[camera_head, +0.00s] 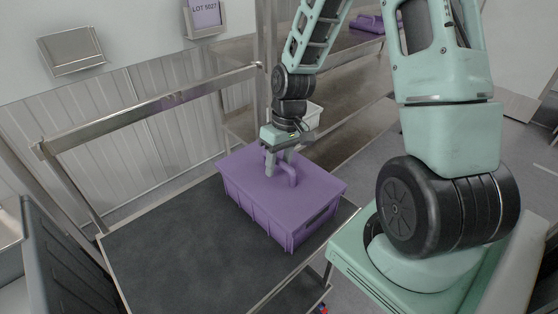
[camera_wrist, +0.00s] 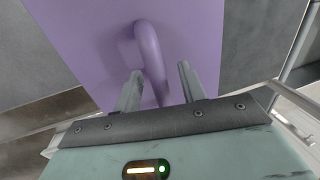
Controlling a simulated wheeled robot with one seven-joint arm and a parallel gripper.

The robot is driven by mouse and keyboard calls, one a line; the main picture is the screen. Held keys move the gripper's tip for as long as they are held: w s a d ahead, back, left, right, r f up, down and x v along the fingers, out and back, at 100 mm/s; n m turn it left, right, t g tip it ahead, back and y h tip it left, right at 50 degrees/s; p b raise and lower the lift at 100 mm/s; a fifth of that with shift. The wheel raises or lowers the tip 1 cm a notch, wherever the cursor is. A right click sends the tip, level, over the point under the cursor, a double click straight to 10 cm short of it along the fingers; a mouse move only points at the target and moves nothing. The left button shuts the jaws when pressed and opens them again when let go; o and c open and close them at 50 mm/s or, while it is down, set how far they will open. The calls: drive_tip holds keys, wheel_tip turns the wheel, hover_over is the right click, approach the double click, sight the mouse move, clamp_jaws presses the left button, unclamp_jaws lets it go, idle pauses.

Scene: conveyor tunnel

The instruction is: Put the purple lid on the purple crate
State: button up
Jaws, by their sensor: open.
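The purple crate (camera_head: 262,214) stands on the dark top of a cart. The purple lid (camera_head: 312,184) lies on top of the crate and looks level, with its edges close to the crate's rim. An arched purple handle stands up from the lid's middle. My gripper (camera_head: 279,172) is over the lid, pointing down, with its fingers at the handle. In the wrist view the lid (camera_wrist: 95,45) fills the upper middle, and the open fingers of my gripper (camera_wrist: 158,82) stand on either side of the handle. The far underside of the crate is hidden.
The dark cart top (camera_head: 170,255) is bare left of the crate. A metal rail (camera_head: 150,110) runs along its back. A purple "LOT 5027" sign (camera_head: 205,14) hangs on the wall.

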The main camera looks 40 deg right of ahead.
drive_tip(key=shift+r, duration=0.1)
drive_tip(key=d+r+b, duration=0.1)
drive_tip(key=d+r, duration=0.2)
drive_tip(key=r, duration=1.4)
drive_tip(key=shift+d+b, duration=0.2)
drive_tip(key=shift+b, duration=0.2)
